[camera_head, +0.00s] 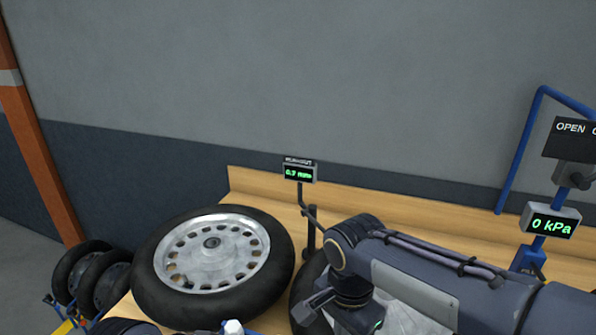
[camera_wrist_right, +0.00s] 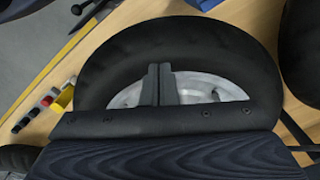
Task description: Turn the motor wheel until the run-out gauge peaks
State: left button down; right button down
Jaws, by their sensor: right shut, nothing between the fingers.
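The run-out gauge (camera_head: 299,171) stands on a thin post at the back of the bench, with green digits that seem to read 0.7 mm. One, with a black tyre and slotted silver rim (camera_head: 212,252), lies flat left of the gauge post. The other (camera_head: 408,319) is mostly hidden by my right arm. In the right wrist view my right gripper (camera_wrist_right: 158,84) is shut and empty, its fingers over the silver face of a wheel (camera_wrist_right: 205,83). I cannot tell whether they touch it. My left gripper is not in view.
A pressure display (camera_head: 551,221) reading 0 kPa and a dark sign hang on a blue stand at right. Smaller tyres (camera_head: 88,278) stand at lower left. Bare bench (camera_head: 262,190) shows along the back.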

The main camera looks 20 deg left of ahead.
jog(key=shift+r, duration=0.7)
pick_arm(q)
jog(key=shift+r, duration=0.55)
pick_arm(e)
jog(key=shift+f, duration=0.1)
jog(key=w+d, duration=0.1)
jog(key=d, duration=0.5)
jog(key=w+d, duration=0.1)
jog(key=d, duration=0.5)
jog(key=w+d, duration=0.1)
jog(key=d, duration=0.5)
jog(key=shift+w+d, duration=0.2)
jog(key=shift+w, duration=0.2)
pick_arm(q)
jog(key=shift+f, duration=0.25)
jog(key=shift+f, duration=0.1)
pick_arm(e)
jog(key=shift+f, duration=0.15)
